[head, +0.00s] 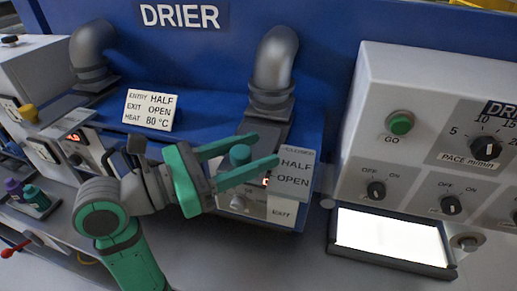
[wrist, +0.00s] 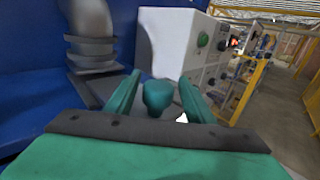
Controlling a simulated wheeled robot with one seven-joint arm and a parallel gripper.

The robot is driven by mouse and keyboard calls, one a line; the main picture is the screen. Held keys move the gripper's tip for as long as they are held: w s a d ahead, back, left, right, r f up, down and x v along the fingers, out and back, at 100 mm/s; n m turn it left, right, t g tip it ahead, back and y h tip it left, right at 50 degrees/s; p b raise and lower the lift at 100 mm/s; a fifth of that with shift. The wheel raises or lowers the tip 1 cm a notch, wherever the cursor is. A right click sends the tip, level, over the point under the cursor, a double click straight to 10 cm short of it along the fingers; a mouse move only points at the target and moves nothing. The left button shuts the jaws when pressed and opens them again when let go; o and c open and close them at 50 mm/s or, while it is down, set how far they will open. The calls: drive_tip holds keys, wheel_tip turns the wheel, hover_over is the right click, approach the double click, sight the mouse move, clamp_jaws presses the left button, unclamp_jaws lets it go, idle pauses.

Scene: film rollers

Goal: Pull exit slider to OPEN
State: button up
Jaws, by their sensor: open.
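The exit slider's teal knob (head: 240,154) stands at the foot of the right grey pipe, beside a scale plate (head: 293,172) marked CLOSED, HALF and OPEN. The knob looks level with the upper part of the scale, but my fingers cover the slot, so I cannot tell its exact mark. My gripper (head: 264,150) is open, with one green finger on each side of the knob. In the wrist view, the knob (wrist: 158,97) sits between the two fingers of my gripper (wrist: 160,80), with gaps visible on both sides.
A card (head: 150,110) reads ENTRY HALF, EXIT OPEN, HEAT 80 °C. The right grey pipe (head: 273,65) rises behind the knob. A grey control box (head: 425,150) with a green GO button (head: 400,123) and dials stands at the right.

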drive_tip(key=v, duration=0.9)
drive_tip(key=shift+s+a, duration=0.1)
drive_tip(key=shift+s, duration=0.05)
drive_tip(key=shift+a, duration=0.1)
